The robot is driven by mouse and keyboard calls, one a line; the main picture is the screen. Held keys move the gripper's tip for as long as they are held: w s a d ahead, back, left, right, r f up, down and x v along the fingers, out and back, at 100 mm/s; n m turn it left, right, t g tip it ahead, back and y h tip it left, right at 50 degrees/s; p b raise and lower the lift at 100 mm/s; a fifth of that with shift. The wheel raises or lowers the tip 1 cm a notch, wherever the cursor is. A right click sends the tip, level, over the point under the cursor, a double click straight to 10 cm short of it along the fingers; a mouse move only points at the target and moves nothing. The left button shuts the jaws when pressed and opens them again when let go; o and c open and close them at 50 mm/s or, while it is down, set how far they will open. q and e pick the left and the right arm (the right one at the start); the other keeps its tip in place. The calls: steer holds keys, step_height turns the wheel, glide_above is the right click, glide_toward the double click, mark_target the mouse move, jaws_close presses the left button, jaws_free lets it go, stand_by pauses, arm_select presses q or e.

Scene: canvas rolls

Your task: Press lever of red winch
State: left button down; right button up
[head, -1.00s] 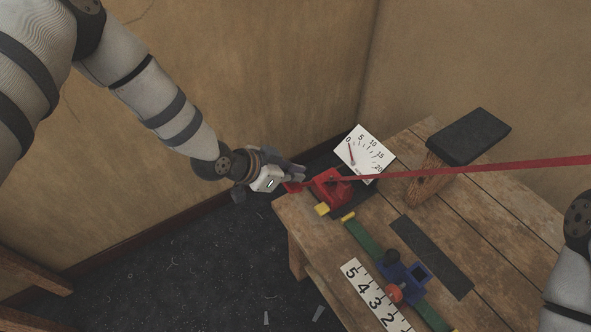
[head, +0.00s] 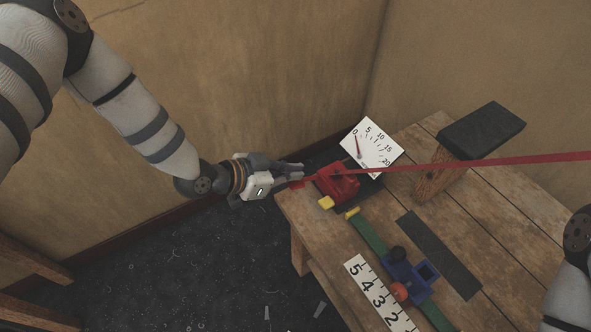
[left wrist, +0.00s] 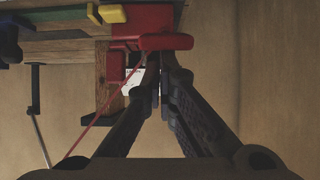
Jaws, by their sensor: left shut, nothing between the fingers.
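The red winch (head: 338,183) sits at the near left corner of the wooden table, with a red strap running from it to the right. Its red lever (head: 297,184) sticks out to the left, past the table edge. My left gripper (head: 301,172) is shut and empty, its fingertips close to the lever. In the left wrist view, the red lever (left wrist: 166,41) lies just beyond the closed fingertips (left wrist: 161,62); I cannot tell whether they touch. My right gripper is out of view; only part of that arm shows at the right edge.
A white dial (head: 372,147) stands behind the winch, its pointer near 0. A blue device (head: 405,275) on a green strap (head: 371,239), a numbered white scale (head: 378,296) and a black-topped wooden block (head: 482,130) are on the table (head: 500,220). Walls stand close behind.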

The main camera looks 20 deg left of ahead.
mark_target(288, 185)
arm_select(q)
steer(key=f+t+b, duration=0.1)
steer(key=s+a+f+h+b, duration=0.1)
steer(key=f, duration=0.1)
steer(key=shift+s+t, duration=0.2)
steer(key=shift+t, duration=0.2)
steer(key=shift+s+a+f+b, duration=0.15)
steer(key=shift+f+b, duration=0.1)
steer(key=shift+f, duration=0.15)
steer(key=shift+s+a+f+b, duration=0.1)
steer(key=shift+s+f+b, duration=0.1)
steer(key=shift+f, duration=0.2)
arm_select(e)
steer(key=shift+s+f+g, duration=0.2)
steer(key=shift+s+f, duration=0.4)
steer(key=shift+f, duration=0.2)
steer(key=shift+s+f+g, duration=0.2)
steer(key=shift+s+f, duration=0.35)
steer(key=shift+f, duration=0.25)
arm_select(q)
steer(key=shift+f, duration=0.15)
